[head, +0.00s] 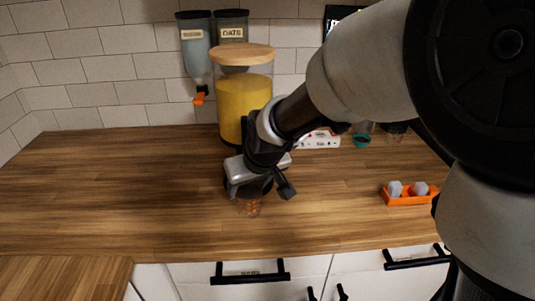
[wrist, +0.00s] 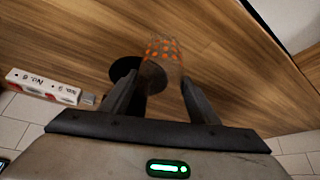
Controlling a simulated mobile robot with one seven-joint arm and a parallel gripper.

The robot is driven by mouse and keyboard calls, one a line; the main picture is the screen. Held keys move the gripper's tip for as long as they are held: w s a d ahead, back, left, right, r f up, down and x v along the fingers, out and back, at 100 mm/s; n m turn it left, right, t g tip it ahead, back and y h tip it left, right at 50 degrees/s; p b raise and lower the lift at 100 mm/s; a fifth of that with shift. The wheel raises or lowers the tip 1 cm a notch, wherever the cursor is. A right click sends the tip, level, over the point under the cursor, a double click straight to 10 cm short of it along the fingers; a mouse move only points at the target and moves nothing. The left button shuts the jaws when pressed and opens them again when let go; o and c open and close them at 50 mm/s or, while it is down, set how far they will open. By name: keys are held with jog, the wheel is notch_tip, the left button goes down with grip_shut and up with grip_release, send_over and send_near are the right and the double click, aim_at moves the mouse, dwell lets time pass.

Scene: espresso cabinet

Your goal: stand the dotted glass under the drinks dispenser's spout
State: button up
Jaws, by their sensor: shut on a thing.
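The dotted glass (head: 250,208) is clear with orange dots. It shows just below my gripper (head: 249,194), above the wooden counter near its front edge. In the wrist view the glass (wrist: 163,48) is between the two dark fingers of my gripper (wrist: 158,85), which is shut on it. I cannot tell whether its base touches the counter. The drinks dispenser (head: 232,98), a clear jar of yellow liquid with a wooden lid, stands behind my gripper near the back wall. Its spout is hidden or too small to make out.
Two wall dispensers, one pale blue (head: 196,48) and one labelled OATS (head: 231,36), hang above. A white and red box (head: 320,139), a teal bowl (head: 361,141) and an orange tray (head: 411,199) with grey lumps are right. The left counter is clear.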

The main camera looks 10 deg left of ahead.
jog(key=o, duration=1.6)
jog(key=shift+f, duration=0.1)
jog(key=shift+c, duration=0.2)
jog(key=shift+s+r, duration=0.1)
jog(key=shift+r, duration=0.45)
jog(key=p+v, duration=0.2)
jog(key=v, duration=0.9)
jog(key=s+d+m+h, duration=0.1)
jog(key=s+d, duration=0.3)
jog(key=d, duration=0.4)
jog(key=s+d+r+m+h, duration=0.1)
jog(key=s+d+m, duration=0.2)
jog(key=s+d, duration=0.2)
jog(key=s+d+r+m+h, duration=0.1)
jog(key=s+d+m, duration=0.2)
jog(key=d, duration=0.8)
jog(key=shift+s+d+t+h, duration=0.3)
jog(key=shift+s+t, duration=0.1)
jog(key=shift+s, duration=0.7)
jog(key=shift+r, duration=0.1)
